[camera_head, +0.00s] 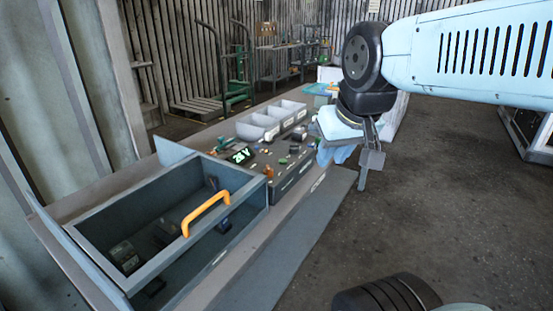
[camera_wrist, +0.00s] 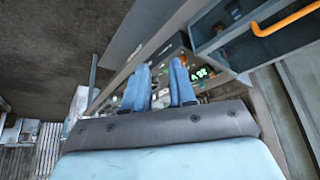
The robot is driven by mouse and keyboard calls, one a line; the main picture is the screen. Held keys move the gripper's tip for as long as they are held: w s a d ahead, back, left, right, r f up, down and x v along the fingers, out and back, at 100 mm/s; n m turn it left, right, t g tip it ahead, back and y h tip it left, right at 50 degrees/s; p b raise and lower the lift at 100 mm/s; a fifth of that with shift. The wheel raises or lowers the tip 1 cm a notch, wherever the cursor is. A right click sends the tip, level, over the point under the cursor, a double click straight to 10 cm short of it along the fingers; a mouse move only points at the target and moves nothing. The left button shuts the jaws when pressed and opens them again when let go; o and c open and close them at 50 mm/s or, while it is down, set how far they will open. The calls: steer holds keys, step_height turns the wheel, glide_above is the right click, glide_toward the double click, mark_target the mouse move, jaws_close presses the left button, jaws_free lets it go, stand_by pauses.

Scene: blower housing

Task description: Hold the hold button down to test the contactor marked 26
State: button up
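A dark control panel (camera_head: 283,160) on the bench carries small coloured parts and a lit display (camera_head: 241,155) with green characters, perhaps "26 V". The display also shows in the wrist view (camera_wrist: 199,74), right of my fingers. I cannot tell which part is the hold button. Several dark blocks, possibly contactors, lie in the open drawer (camera_head: 168,259); one is at its near left (camera_head: 124,255). No marking 26 is readable on them. My gripper (camera_head: 335,155) is above the floor side of the panel. Its blue fingers (camera_wrist: 158,75) are apart with nothing seen between them.
Grey divided bins (camera_head: 258,127) stand behind the panel. A green hand truck (camera_head: 237,82) and a shelf stand farther back by the corrugated wall. Open dark floor (camera_head: 440,190) lies to the right of the bench.

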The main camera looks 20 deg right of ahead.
jaws_close()
stand_by(1.2)
